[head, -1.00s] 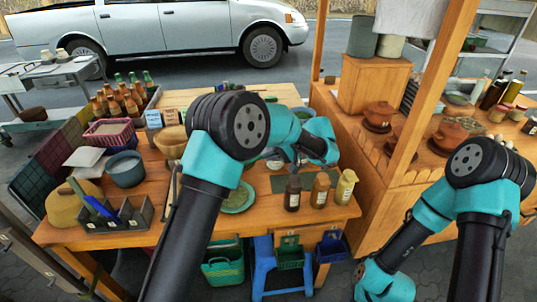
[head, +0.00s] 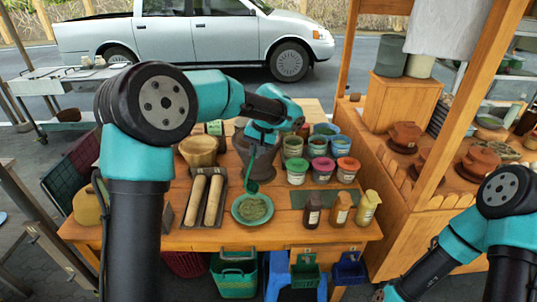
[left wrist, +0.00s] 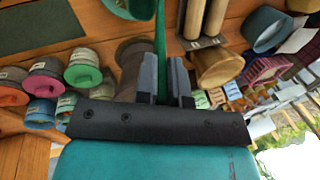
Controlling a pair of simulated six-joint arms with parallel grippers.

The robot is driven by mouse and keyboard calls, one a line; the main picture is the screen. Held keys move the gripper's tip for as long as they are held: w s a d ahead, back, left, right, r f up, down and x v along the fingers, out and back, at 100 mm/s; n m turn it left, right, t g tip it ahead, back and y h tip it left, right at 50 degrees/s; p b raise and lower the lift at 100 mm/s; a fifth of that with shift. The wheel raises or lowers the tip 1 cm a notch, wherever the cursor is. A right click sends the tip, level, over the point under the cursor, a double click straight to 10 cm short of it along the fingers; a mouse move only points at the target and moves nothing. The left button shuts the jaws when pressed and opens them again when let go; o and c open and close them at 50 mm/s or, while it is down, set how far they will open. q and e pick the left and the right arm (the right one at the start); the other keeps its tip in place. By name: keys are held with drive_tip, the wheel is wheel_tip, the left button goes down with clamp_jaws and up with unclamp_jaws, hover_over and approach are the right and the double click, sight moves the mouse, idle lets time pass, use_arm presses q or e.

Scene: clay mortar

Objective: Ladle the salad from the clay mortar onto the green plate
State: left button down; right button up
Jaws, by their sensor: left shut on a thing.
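The dark clay mortar (head: 256,158) stands on the wooden table, partly hidden by my left arm; it also shows in the left wrist view (left wrist: 131,62). My left gripper (head: 268,138) is above the mortar, shut on the green ladle (head: 251,186). In the left wrist view the ladle's handle (left wrist: 160,35) runs up between the fingers (left wrist: 164,80). The ladle's bowl hangs low at the back edge of the green plate (head: 237,216); I cannot tell if it touches. The mortar's inside is hidden. My right gripper is out of view.
Tubs with coloured rims (head: 321,170) stand right of the mortar. Sauce bottles (head: 340,208) stand right of the plate. Two rolling pins (head: 214,200) lie in a tray at left, below a wooden bowl (head: 199,151). A dark green mat (head: 298,198) is bare.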

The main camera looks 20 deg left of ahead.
use_arm(q)
drive_tip(key=a+h, duration=0.5)
drive_tip(key=a, duration=0.2)
drive_tip(key=shift+s+a, duration=0.25)
drive_tip(key=shift+a, duration=0.05)
idle(0.3)
drive_tip(key=c, duration=1.8)
unclamp_jaws()
clamp_jaws()
drive_tip(key=shift+a, duration=0.1)
